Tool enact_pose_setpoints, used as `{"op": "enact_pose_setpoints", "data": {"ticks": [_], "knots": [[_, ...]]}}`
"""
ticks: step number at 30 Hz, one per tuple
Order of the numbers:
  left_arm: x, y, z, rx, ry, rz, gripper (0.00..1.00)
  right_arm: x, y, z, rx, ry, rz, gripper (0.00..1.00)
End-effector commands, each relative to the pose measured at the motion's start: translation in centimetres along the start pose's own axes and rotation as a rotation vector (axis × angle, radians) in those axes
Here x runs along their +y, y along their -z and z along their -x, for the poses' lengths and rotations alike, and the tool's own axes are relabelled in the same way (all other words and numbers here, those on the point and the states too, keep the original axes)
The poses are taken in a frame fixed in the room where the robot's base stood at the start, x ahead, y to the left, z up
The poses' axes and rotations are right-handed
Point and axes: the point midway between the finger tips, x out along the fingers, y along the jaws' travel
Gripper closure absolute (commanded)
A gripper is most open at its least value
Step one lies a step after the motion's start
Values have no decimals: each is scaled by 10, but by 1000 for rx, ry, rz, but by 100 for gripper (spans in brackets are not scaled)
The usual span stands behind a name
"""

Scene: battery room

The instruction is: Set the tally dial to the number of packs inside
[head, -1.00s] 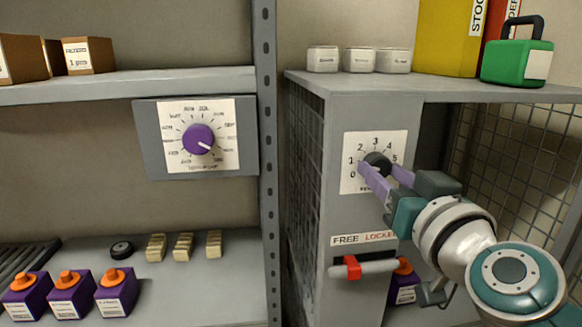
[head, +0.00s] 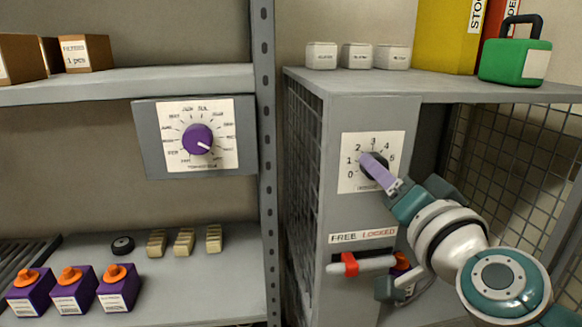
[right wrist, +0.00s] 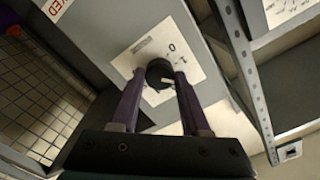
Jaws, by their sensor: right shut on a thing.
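The tally dial (head: 373,167) is a black knob on a white plate marked 0 to 5, on the grey locker's front. My right gripper (head: 371,160) reaches it from the lower right. In the right wrist view its two purple fingers (right wrist: 160,78) are shut on the black knob (right wrist: 159,71), one on each side. A white mark shows on the knob, but I cannot read its number. My left gripper is not in view.
A red and white latch (head: 350,264) sits below the dial under a FREE/LOCKED label. A purple selector knob (head: 197,140) is on the left rack. Several purple packs (head: 72,288) stand on the lower left shelf. A mesh wall (head: 510,150) is at right.

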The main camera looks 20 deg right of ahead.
Motion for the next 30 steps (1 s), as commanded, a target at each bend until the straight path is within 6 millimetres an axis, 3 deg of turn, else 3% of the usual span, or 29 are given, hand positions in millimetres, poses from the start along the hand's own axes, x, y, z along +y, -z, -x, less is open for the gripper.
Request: {"op": "enact_pose_setpoints", "data": {"ticks": [14,15,23,30], "knots": [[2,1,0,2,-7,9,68,0,1,0,3,1,-17,100],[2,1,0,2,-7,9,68,0,1,0,3,1,-17,52],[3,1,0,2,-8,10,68,0,0,0,1,1,-16,24],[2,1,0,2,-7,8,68,0,0,1,1,0,-16,24]]}}
